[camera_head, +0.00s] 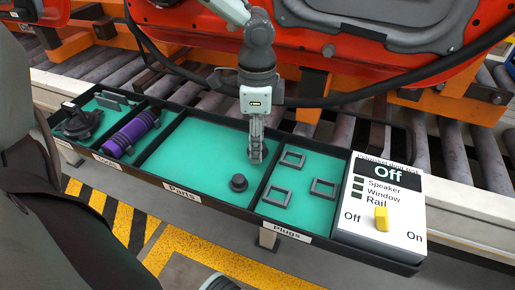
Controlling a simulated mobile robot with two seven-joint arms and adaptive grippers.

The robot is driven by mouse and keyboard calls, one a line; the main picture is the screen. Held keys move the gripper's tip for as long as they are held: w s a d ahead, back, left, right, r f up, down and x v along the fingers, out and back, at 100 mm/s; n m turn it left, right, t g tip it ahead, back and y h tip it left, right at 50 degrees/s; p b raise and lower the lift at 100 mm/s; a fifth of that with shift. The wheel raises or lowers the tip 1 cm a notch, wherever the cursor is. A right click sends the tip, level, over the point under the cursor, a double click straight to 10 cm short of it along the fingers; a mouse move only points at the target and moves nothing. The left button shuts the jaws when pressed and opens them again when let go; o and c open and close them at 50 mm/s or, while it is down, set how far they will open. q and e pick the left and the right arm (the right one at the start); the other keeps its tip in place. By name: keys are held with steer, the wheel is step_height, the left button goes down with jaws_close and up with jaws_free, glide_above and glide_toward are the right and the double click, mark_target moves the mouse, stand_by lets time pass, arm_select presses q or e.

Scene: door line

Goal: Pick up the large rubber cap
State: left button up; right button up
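A small dark round cap (238,183), apparently the rubber cap, stands on the green floor of the tray compartment labelled "Parts". It is near the compartment's front right and fully visible. My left gripper (256,157) reaches down over the same compartment, behind and slightly right of the cap and apart from it. Its fingers look narrow from this side, so I cannot tell whether they are open or shut. Nothing shows held in it. My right gripper is not in view.
Several grey rectangular frames (292,159) lie in the "Plugs" compartment. A white panel (364,222) with a yellow knob (381,218) stands right of it. A purple cylinder (133,133) lies in a left compartment. Rollers (452,150) and a red door (330,28) are behind. Low dividers separate the compartments.

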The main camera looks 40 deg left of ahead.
arm_select(q)
steer(key=c, duration=0.7)
steer(key=shift+o, duration=0.2)
steer(key=shift+r, duration=0.25)
step_height(320, 180, up, 4)
steer(key=shift+f+p, duration=0.25)
steer(key=shift+p, duration=0.1)
steer(key=s+a+r+p, duration=0.2)
steer(key=s+r, duration=0.5)
steer(key=s, duration=0.4)
steer(key=shift+s, duration=0.3)
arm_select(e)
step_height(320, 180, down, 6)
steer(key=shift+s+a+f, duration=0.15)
